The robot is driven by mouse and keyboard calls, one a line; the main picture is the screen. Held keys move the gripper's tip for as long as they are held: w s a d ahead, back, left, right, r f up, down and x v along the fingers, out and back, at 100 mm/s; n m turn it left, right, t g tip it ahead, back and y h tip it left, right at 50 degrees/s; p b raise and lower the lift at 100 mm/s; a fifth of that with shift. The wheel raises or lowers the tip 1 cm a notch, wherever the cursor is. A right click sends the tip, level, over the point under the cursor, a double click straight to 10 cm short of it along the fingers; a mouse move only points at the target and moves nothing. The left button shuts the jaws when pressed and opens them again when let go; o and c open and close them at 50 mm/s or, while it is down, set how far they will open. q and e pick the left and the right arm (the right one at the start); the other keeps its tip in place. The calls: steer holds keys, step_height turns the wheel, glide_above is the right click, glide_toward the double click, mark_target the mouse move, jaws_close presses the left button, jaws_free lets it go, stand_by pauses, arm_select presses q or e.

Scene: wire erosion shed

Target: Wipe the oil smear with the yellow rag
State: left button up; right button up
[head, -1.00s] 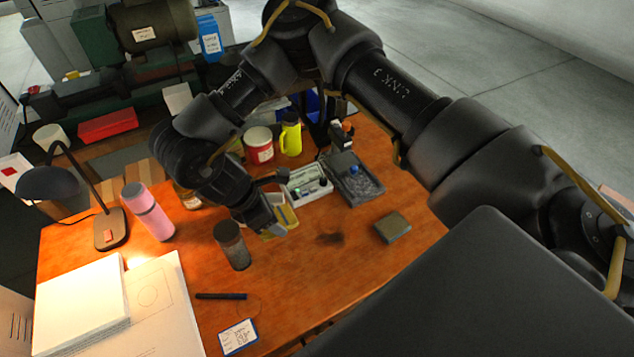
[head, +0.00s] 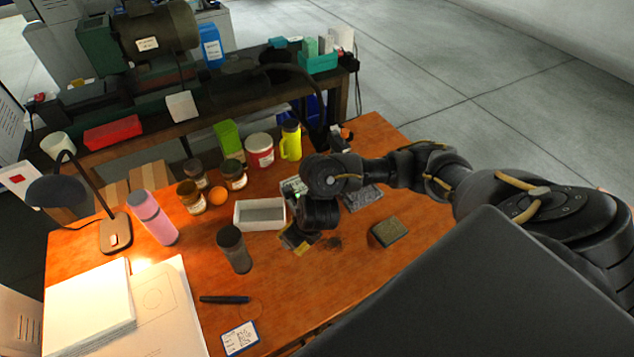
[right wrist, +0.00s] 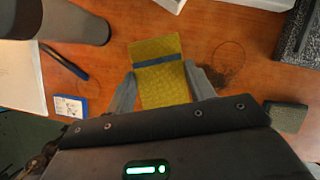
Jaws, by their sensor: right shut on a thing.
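The yellow rag (right wrist: 160,85), with a blue band across it, lies between the two fingers of my right gripper (right wrist: 162,88) in the right wrist view. The gripper is shut on it. In the head view my right gripper (head: 297,238) is low over the wooden table, and only a bit of the rag (head: 302,250) shows below it. The dark oil smear (head: 334,242) is on the table just right of the gripper. In the right wrist view the smear (right wrist: 227,65) is right of the rag, apart from it. I cannot tell if the rag touches the table. My left gripper is not in view.
A white open box (head: 239,222) and a dark cylinder (head: 233,250) stand left of the gripper. A grey-green block (head: 389,232) lies right of the smear. A pen (head: 224,299) and a card (head: 240,337) lie nearer. Jars and a yellow bottle (head: 291,140) stand behind.

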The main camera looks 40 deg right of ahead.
steer(key=s+d+f+n+y, duration=0.1)
steer(key=d+f+n, duration=0.1)
steer(key=d+n, duration=0.2)
steer(key=shift+s+d+f+g+p, duration=0.2)
steer(key=shift+s+d+g+p, duration=0.2)
steer(key=shift+d, duration=0.4)
